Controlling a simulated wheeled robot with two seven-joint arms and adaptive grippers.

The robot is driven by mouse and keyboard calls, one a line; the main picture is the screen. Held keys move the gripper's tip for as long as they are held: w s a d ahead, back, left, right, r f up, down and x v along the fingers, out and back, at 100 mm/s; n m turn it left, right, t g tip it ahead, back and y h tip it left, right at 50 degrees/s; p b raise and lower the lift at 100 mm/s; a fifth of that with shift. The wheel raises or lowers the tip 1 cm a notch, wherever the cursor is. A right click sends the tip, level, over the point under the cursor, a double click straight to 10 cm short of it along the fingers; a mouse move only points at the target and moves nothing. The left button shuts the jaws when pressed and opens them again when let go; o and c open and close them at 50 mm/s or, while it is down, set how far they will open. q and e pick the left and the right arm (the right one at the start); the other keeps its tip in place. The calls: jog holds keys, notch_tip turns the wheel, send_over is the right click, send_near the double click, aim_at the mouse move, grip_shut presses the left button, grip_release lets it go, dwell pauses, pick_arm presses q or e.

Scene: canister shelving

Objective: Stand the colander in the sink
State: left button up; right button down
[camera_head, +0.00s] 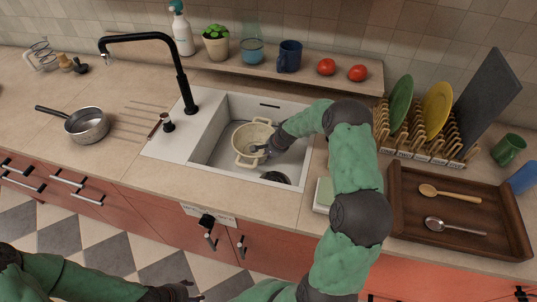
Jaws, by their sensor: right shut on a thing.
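The cream colander (247,136) is inside the white sink (224,122), in the left-middle part of the basin. It looks upright, with a looped handle at its near side. My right gripper (263,150) reaches down into the sink from the right and is shut on the colander at its right side. The gripper and forearm hide part of the colander's right rim. I cannot tell whether the colander's base touches the basin floor. My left gripper (190,291) is low at the bottom edge, in front of the cabinets and away from the sink; its fingers are small and dark.
A black faucet (183,85) arches left behind the sink. A saucepan (87,125) stands left. A wooden tray (405,205) with two spoons and a dish rack (430,150) with plates are right. The back ledge (345,85) holds a blue mug (290,56) and tomatoes.

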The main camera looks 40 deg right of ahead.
jog(key=shift+f, duration=0.5)
dwell(0.6)
jog(key=c, duration=1.2)
grip_release()
